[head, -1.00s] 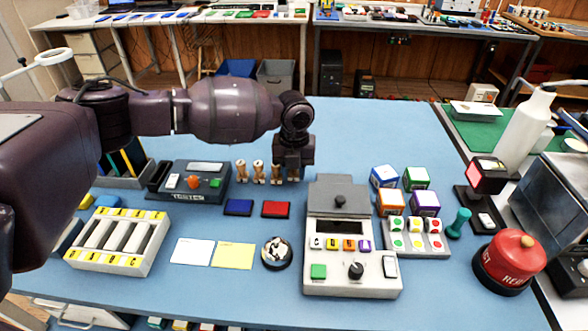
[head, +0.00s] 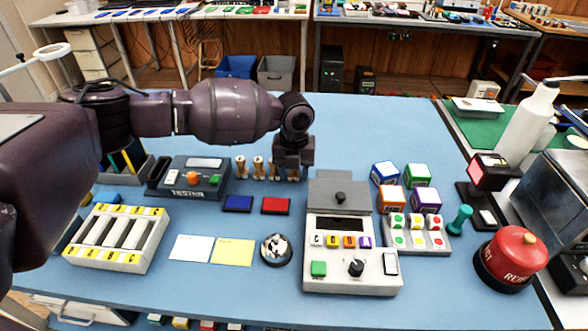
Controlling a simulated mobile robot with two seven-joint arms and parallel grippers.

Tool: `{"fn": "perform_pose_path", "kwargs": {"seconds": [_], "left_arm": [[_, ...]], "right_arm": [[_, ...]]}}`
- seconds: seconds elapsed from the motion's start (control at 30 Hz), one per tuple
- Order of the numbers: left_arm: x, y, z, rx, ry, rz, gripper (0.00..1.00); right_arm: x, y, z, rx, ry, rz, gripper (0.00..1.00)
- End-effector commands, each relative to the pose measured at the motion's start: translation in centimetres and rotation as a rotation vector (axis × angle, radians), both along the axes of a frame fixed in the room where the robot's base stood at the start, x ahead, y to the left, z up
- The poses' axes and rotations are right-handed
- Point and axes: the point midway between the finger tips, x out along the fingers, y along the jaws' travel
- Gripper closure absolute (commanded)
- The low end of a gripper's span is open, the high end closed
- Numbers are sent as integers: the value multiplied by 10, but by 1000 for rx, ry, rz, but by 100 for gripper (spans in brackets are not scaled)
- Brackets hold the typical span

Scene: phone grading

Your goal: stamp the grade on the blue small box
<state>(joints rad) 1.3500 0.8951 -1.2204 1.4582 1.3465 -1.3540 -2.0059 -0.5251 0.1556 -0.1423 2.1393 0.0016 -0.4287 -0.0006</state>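The blue small box (head: 384,174) stands at the back left of a cluster of small boxes on the right of the blue table. It is upright with a white top; I cannot make out a grade on it. Several wooden-handled stamps (head: 258,168) stand in a row at the middle back. My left gripper (head: 292,174) points down at the right end of this row, around or just behind the rightmost stamp. Its fingers are dark and small, so I cannot tell whether they are closed on that stamp. My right gripper is not in view.
Green (head: 418,175), orange (head: 390,199) and purple (head: 425,200) boxes crowd the blue one. A grey-white machine (head: 353,270) stands between row and boxes. Blue (head: 238,204) and red (head: 276,205) pads lie before the stamps. The table behind the gripper is clear.

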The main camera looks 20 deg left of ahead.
Motion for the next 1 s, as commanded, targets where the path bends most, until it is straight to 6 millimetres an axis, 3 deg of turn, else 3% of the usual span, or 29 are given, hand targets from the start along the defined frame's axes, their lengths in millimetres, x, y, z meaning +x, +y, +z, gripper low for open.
{"fn": "perform_pose_path", "kwargs": {"seconds": [0.1,0.43,1.0], "left_arm": [[0,0,0,0,-1,0,42],[0,0,2,0,-1,0,42],[1,0,95,-1,-5,0,42]], "right_arm": [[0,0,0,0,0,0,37],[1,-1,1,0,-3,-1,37],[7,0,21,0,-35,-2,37]]}}
